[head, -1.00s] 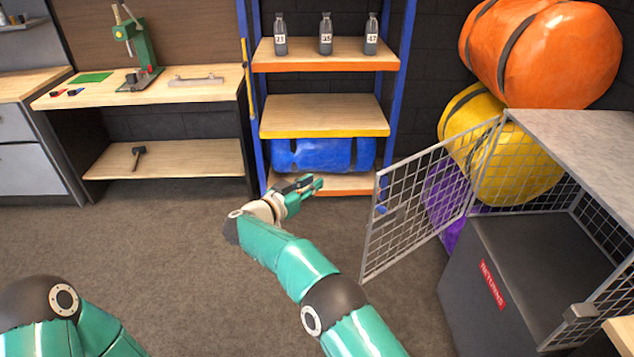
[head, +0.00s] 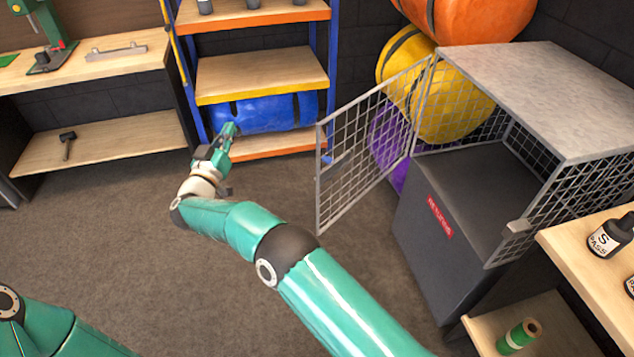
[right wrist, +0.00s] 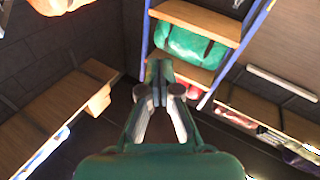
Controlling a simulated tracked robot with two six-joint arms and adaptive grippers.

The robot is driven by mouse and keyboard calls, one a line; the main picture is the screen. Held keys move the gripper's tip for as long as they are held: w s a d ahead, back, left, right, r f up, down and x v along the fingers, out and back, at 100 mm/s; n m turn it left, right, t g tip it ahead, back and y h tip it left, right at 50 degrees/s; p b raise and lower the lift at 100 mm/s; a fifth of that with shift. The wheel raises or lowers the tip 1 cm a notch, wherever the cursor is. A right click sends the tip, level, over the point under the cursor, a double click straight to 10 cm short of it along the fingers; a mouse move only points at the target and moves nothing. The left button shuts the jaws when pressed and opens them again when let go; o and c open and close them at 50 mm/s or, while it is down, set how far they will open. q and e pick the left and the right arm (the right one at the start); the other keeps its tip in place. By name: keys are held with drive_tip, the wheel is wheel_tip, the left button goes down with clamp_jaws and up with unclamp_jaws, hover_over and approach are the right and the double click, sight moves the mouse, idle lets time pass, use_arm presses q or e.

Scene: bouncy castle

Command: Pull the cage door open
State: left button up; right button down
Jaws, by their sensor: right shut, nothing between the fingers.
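The cage door (head: 363,142) is a grey wire-mesh panel in the head view. It stands swung wide open to the left of the cage (head: 540,90), hinged at the cage's left front post. The cage sits on a dark grey box with a red label, and its front opening is clear. My right gripper (head: 222,146) is shut and empty, left of the door's free edge and apart from it, in front of the blue shelf. In the right wrist view the right gripper (right wrist: 159,75) shows its fingers together. My left gripper is out of view.
A blue-framed shelf (head: 262,75) with a blue bag (head: 262,112) stands behind the right gripper. Orange, yellow and purple bags are stacked behind the door. A wooden shelf with bottles (head: 610,237) is at the right. The floor (head: 130,240) is open at left.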

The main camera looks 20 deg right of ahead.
drive_tip(key=a+r+n+t+y+b, duration=0.25)
drive_tip(key=a+n+t+y, duration=0.3)
drive_tip(key=n+y, duration=0.5)
drive_tip(key=s+d+f+n+g+y+b, duration=0.4)
drive_tip(key=s+d+f+n+y+b, duration=0.2)
drive_tip(key=s+d+f+n+b, duration=0.4)
drive_tip(key=s+d+f+n+g+y+b, duration=0.55)
drive_tip(key=s+d+f+n+b, duration=0.3)
drive_tip(key=d+f, duration=0.3)
drive_tip(key=m+t+h+b, duration=0.2)
drive_tip(key=t+h+b, duration=0.1)
drive_tip(key=h+b, duration=0.15)
approach(320, 186)
drive_tip(key=shift+y, duration=0.45)
drive_tip(key=x, duration=0.7)
drive_tip(key=shift+w+d+f, duration=0.2)
drive_tip(key=shift+w+f, duration=0.05)
drive_tip(key=shift+f, duration=0.05)
drive_tip(key=shift+b, duration=0.3)
